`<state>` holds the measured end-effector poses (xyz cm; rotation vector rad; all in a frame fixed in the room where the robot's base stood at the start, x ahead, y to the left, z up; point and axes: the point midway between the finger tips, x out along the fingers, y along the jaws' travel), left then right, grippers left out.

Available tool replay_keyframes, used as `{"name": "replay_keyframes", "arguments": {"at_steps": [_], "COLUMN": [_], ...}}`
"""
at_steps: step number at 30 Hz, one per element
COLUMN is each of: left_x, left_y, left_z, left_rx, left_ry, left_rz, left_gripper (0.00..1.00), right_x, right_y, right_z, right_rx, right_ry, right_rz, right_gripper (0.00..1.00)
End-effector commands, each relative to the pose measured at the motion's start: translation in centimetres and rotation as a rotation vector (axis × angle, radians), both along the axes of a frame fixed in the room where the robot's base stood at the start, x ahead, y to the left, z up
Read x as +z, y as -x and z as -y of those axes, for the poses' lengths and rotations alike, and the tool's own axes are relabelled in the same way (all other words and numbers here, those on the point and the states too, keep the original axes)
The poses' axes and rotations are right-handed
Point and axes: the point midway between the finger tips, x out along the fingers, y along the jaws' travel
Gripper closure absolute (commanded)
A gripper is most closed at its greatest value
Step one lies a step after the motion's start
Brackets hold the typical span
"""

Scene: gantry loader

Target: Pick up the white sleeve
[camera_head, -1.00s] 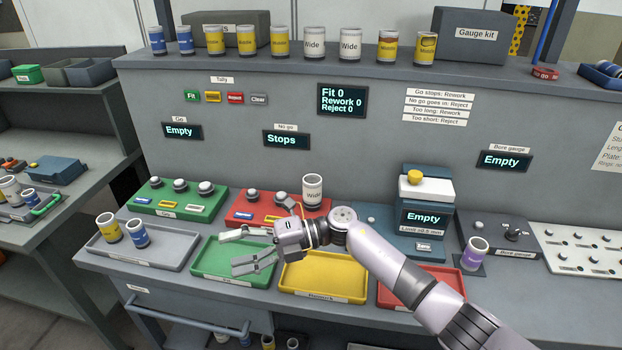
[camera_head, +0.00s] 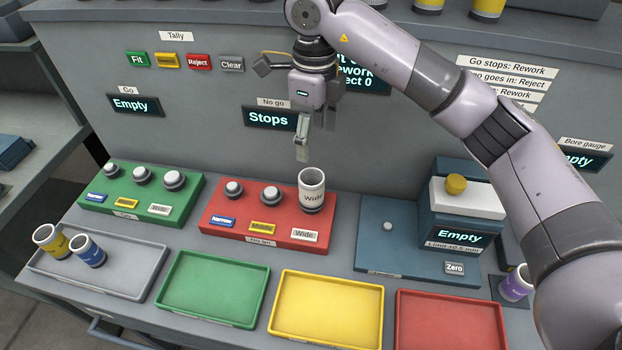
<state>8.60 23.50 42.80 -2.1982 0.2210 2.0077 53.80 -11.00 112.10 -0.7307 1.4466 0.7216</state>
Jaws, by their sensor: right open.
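The white sleeve (camera_head: 313,193), labelled "Wide", stands upright on the right-hand post of the red No go block (camera_head: 213,226). My right gripper (camera_head: 283,105) hangs from its arm above and to the left of the sleeve, in front of the back panel. Its fingers are spread apart and nothing is between them. One finger points down toward the sleeve, with a gap between them in the picture. My left gripper is out of the frame.
The green Go block (camera_head: 140,194) stands left of the red one. A grey tray (camera_head: 122,283) holds yellow and blue sleeves. Empty green (camera_head: 212,283), yellow (camera_head: 326,309) and red (camera_head: 450,325) trays line the front. A blue gauge (camera_head: 458,212) stands right, and a purple sleeve (camera_head: 516,284) is partly behind my arm.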

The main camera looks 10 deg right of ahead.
Motion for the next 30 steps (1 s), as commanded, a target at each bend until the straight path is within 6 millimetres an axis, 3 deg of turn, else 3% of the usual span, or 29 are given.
{"name": "replay_keyframes", "arguments": {"at_steps": [12, 23, 30], "left_x": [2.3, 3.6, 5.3], "left_y": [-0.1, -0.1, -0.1], "left_z": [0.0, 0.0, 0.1], "left_rx": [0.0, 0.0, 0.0], "left_ry": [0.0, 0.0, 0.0], "left_rz": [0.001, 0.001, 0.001], "left_gripper": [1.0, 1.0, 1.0], "right_x": [-8.1, -11.4, -14.9], "right_y": [0.1, -0.2, -0.8], "right_z": [-0.1, -0.2, -0.3], "right_rx": [0.001, 0.001, 0.001], "right_ry": [-0.003, -0.006, -0.005], "right_rz": [-0.008, -0.007, -0.007], "right_gripper": [0.3, 0.3, 0.3]}}
